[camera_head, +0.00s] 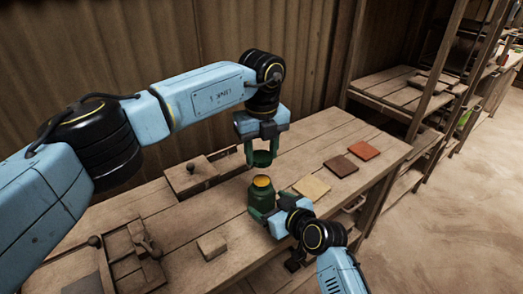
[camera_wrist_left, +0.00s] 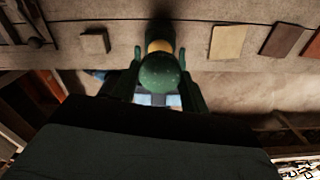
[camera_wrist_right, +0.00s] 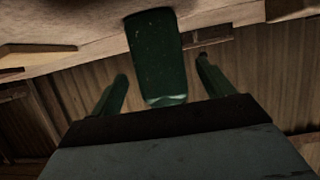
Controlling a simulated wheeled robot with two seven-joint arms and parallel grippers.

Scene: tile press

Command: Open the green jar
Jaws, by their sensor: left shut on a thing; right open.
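The green jar (camera_head: 261,197) stands upright on the wooden workbench, its mouth uncovered and showing yellow-orange inside. Its green lid (camera_head: 262,159) is apart from it, held just above the mouth by my left gripper (camera_head: 262,152), which is shut on it. In the left wrist view the lid (camera_wrist_left: 160,74) sits between the two fingers, with the yellow-orange mouth partly hidden behind it. My right gripper (camera_head: 264,211) is open low at the jar. In the right wrist view the jar (camera_wrist_right: 158,52) lies between the spread fingers, with gaps on both sides.
Beige (camera_head: 311,187), brown (camera_head: 340,165) and red (camera_head: 366,150) tiles lie to the right of the jar. A small wooden block (camera_head: 211,246) lies front left. A wooden box with a dark knob (camera_head: 190,174) and a wooden fixture (camera_head: 127,250) stand left. Shelves (camera_head: 405,95) stand back right.

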